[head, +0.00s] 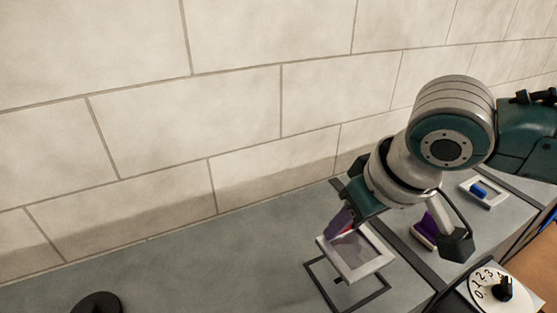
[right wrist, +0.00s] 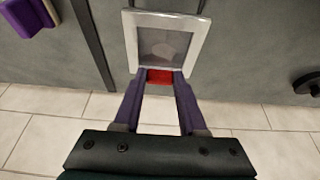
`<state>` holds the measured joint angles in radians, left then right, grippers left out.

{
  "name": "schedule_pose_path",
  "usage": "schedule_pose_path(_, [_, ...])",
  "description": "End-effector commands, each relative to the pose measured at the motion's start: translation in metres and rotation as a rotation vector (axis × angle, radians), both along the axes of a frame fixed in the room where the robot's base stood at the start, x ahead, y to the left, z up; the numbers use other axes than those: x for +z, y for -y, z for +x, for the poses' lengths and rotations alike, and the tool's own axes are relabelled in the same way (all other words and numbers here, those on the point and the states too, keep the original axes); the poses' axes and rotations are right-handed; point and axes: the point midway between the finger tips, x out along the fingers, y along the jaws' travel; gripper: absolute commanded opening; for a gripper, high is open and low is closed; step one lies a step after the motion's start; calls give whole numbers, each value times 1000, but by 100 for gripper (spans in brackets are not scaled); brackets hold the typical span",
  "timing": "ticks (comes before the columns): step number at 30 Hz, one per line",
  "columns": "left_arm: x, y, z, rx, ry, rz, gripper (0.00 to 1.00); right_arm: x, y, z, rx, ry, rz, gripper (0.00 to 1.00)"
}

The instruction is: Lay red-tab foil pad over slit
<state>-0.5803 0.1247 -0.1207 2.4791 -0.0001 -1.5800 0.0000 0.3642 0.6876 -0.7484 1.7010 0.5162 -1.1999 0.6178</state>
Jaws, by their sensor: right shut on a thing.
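A foil pad (head: 352,256) with a pale, raised-looking border and a greyish centre is tilted above the grey surface. In the right wrist view the pad (right wrist: 166,41) has its red tab (right wrist: 160,78) between the purple fingers. My right gripper (head: 343,226) is shut on that tab; the gripper (right wrist: 160,80) shows both fingers against its sides. Below the pad, a black square outline (head: 375,294) is marked on the grey surface, partly covered by the pad. A small dark mark (head: 338,281), perhaps part of the slit, shows inside it; the rest is hidden. My left gripper is not in view.
A purple block on a pale base (head: 424,236) stands right of the pad, behind my wrist. Farther right lies a white pad with a blue piece (head: 479,189). A numbered dial (head: 497,287) is at lower right, a dark round knob (head: 97,303) at lower left. A tiled wall (head: 180,130) runs behind.

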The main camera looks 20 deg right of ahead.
Motion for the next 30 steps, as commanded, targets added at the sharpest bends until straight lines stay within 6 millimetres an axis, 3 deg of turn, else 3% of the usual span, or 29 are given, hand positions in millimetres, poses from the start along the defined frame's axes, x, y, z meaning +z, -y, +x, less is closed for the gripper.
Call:
schedule_pose_path(17, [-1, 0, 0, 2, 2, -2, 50, -5, 0, 0, -2, 1, -1, 0])
schedule_pose_path(30, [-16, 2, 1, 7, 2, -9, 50, -28, 0, -1, -4, -1, -1, 0])
